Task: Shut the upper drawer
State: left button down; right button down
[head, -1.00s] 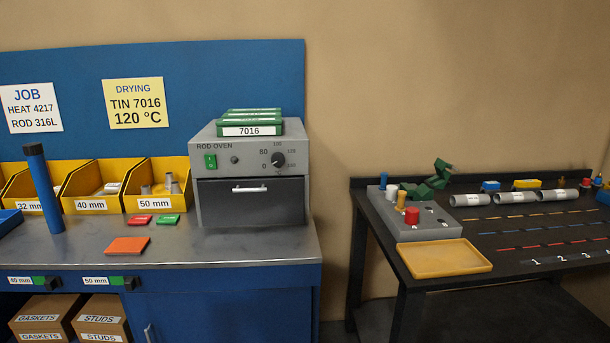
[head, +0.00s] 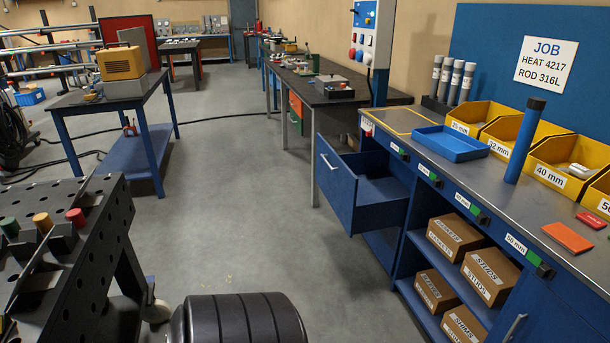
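The blue upper drawer (head: 379,190) stands pulled out from the left end of the blue workbench (head: 467,178) in the head view. Its front faces left and carries a pale bar handle (head: 328,162). The inside that shows looks empty. Neither of my grippers shows in the head view, so nothing of mine is seen touching the drawer.
Cardboard boxes (head: 455,237) fill the shelves right of the drawer. A blue tray (head: 450,143) lies on the benchtop. A black perforated table (head: 72,235) stands at the left. Grey floor (head: 235,215) is clear between it and the drawer.

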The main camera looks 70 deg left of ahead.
aim_at(367, 192)
jog(key=j+u, duration=0.1)
jog(key=u, duration=2)
